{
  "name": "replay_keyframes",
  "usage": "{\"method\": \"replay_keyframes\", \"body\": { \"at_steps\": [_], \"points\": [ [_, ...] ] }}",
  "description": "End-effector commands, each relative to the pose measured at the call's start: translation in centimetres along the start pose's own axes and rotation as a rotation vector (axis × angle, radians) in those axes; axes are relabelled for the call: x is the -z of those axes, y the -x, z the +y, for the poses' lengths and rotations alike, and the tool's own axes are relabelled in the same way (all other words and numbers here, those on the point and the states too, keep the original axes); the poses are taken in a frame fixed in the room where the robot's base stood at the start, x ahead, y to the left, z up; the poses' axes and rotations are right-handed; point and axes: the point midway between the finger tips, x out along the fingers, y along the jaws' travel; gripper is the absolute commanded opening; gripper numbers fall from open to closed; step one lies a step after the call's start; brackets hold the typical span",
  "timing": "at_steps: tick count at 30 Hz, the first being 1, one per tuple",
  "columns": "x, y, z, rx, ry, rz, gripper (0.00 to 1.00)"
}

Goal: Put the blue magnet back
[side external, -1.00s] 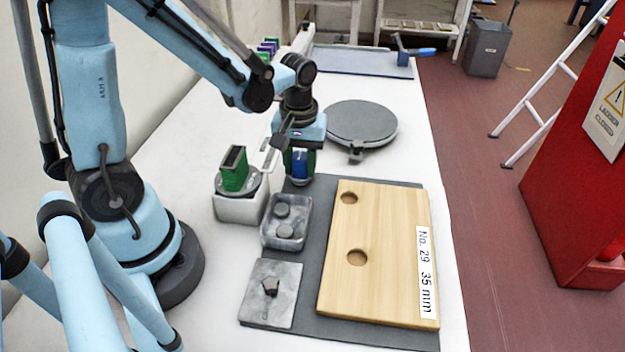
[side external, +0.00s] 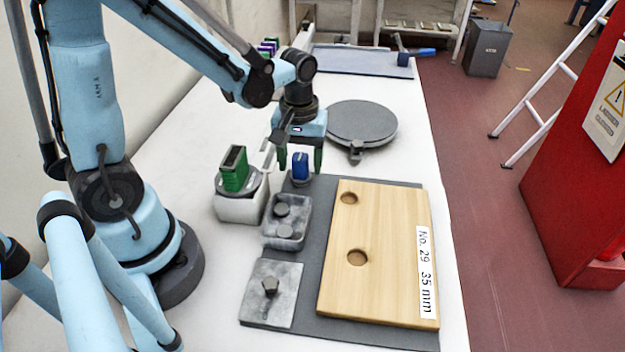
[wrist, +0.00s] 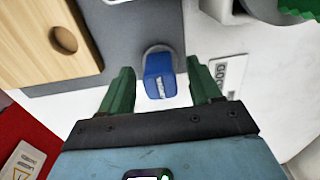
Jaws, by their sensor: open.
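The blue magnet (side external: 300,163) stands upright on a small grey round base at the far left corner of the dark grey mat. In the wrist view the blue magnet (wrist: 158,74) shows a pale mark on its face. My gripper (side external: 300,169) is open just above, with its green fingers spread on either side of the magnet. In the wrist view my gripper (wrist: 160,67) shows a gap between each finger and the blue block.
A green block (side external: 235,168) stands on a white-based holder at left. A grey turntable (side external: 361,122) is behind.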

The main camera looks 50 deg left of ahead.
Motion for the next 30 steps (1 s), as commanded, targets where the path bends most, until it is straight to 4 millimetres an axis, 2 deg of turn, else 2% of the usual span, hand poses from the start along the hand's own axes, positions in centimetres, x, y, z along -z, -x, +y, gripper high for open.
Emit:
{"method": "replay_keyframes", "body": {
  "at_steps": [18,24,30],
  "points": [
    [-0.1,8.7,0.0,0.000,0.000,-0.001,0.64],
    [0.0,10.6,0.0,0.000,0.000,-0.001,0.64],
    [-0.3,11.3,-0.1,-0.016,-0.031,0.018,0.64]
  ]
}}
